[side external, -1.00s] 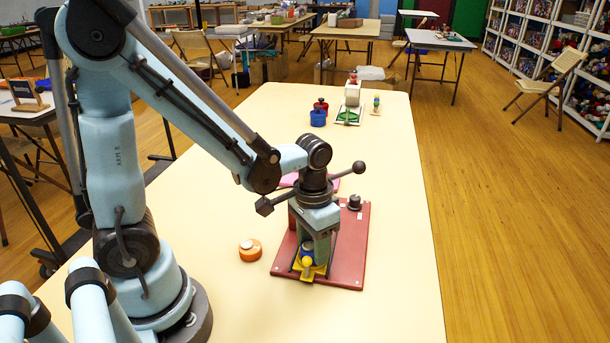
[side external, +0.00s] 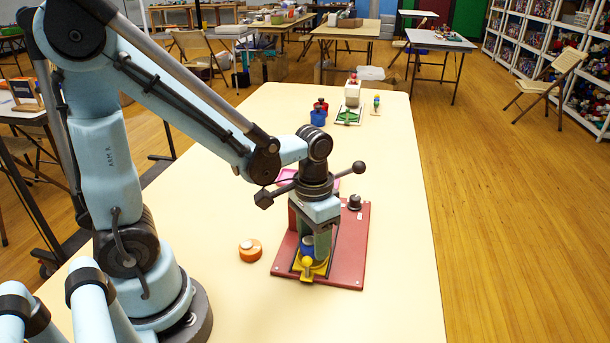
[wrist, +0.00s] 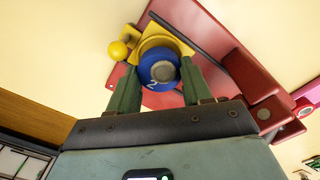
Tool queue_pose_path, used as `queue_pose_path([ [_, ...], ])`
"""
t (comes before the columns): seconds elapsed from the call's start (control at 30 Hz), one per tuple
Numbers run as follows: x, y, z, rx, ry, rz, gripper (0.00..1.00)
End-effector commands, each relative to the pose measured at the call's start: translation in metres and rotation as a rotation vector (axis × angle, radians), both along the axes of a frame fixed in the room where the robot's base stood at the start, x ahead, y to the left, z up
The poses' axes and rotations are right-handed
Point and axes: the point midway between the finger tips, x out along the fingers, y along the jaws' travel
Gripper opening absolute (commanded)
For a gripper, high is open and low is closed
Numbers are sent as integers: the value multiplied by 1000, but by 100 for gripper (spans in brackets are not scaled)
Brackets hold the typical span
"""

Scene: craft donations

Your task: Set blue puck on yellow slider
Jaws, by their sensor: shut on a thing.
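The blue puck (side external: 307,242), with a grey knob on top, is between the fingers of my gripper (side external: 313,246). In the wrist view my gripper (wrist: 158,68) is shut on the blue puck (wrist: 150,74), with a finger at each side. The yellow slider (side external: 310,268), with its round yellow knob, is on the red board just beneath the puck. In the wrist view the yellow slider (wrist: 152,42) shows behind the puck. I cannot tell whether the puck touches it.
The red board (side external: 345,272) bears a dark knob (side external: 354,202) at its back right. An orange puck (side external: 250,250) lies left of the board. A pink piece (side external: 286,176) is behind it. Blue, red and green craft pieces stand farther back. The table's right side is clear.

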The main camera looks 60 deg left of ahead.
Motion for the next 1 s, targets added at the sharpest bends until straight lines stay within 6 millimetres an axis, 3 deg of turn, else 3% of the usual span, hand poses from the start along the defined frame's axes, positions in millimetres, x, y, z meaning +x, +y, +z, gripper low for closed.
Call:
queue_pose_path([
  [1.0, 0, 0, -7, 0, 0, 0, 20],
])
